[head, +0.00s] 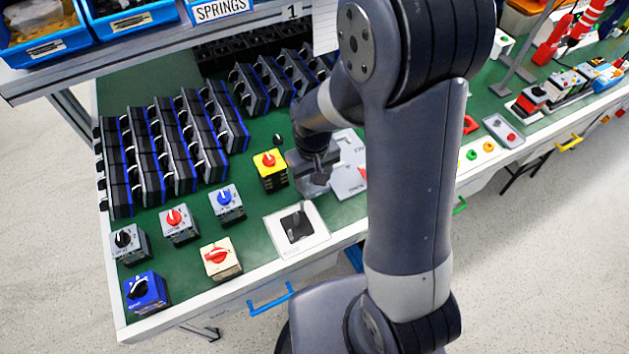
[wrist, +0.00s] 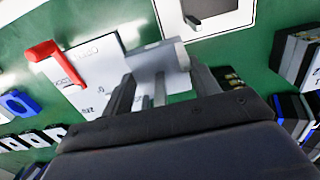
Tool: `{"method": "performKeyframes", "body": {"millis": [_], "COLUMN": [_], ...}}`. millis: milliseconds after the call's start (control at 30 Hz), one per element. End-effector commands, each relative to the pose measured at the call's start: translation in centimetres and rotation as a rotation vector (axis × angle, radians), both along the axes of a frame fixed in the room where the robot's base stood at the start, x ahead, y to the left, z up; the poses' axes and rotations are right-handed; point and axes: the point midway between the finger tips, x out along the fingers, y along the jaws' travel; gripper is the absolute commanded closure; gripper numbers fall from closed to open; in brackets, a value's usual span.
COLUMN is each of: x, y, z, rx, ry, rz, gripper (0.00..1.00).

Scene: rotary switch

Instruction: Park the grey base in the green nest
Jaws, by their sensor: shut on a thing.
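My gripper (head: 318,160) points down over the green bench, just right of the yellow switch with a red knob. In the wrist view my gripper (wrist: 150,95) is shut on a grey piece, which I take for the grey base (wrist: 158,57). It also shows under the gripper in the head view (head: 318,182). The base is tilted in the wrist view and overlaps a white printed card (wrist: 95,70); I cannot tell whether it touches the card. I cannot pick out a green nest in either view; my arm hides part of the bench.
A white plate with a dark square (head: 272,228) and a grey upright lies near the front edge. The yellow switch (head: 270,172) stands close left of the gripper. Several other switches stand farther left. A red piece (wrist: 42,50) lies by the card. Rows of black modules (head: 160,150) fill the back left.

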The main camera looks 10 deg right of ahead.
Motion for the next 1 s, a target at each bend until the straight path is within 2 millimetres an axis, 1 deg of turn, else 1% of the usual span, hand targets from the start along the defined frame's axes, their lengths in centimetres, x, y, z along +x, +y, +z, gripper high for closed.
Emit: {"method": "performKeyframes", "body": {"millis": [300,400,633,767,800,1000], "x": [-0.1,0.0,0.0,0.0,0.0,0.0], "y": [0.0,0.0,0.0,0.0,0.0,0.0], "z": [-3.5,-3.9,-3.9,-4.4,-4.2,-4.2], "rx": [-0.001,0.0,0.0,0.0,0.0,0.0], "ry": [0.003,0.001,0.0,0.0,0.0,0.0], "rz": [0.0,0.0,0.0,0.0,0.0,-0.001], "gripper": [0.67,0.67,0.67,0.67,0.39,0.23]}}
